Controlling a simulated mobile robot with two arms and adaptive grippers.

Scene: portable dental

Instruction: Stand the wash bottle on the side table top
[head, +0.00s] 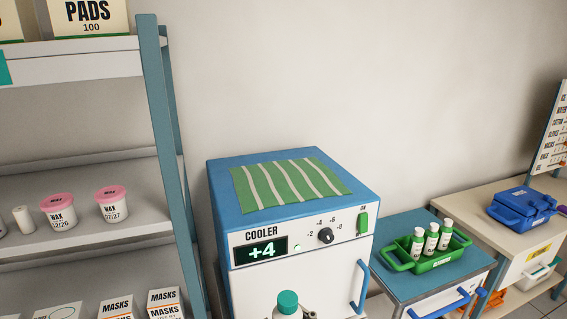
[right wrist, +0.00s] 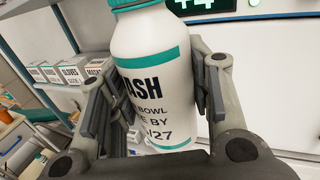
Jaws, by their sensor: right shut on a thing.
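The wash bottle (right wrist: 150,85) is white with teal bands and printed black text, seen large in the right wrist view. My right gripper (right wrist: 165,80) is shut on its body, one finger on each side. In the head view only its teal cap and white shoulder (head: 287,303) show at the bottom edge, in front of the cooler. A low blue-topped table (head: 385,228) with a drawer stands right of the cooler; I cannot tell for sure that it is the side table. My left gripper is not in view.
The cooler (head: 226,250) has a green striped cloth (head: 287,181) on top. A green tray (head: 440,261) with several small bottles covers much of the blue tabletop. A blue case (head: 522,207) lies on the far right bench. A shelf rack (head: 165,120) stands at left.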

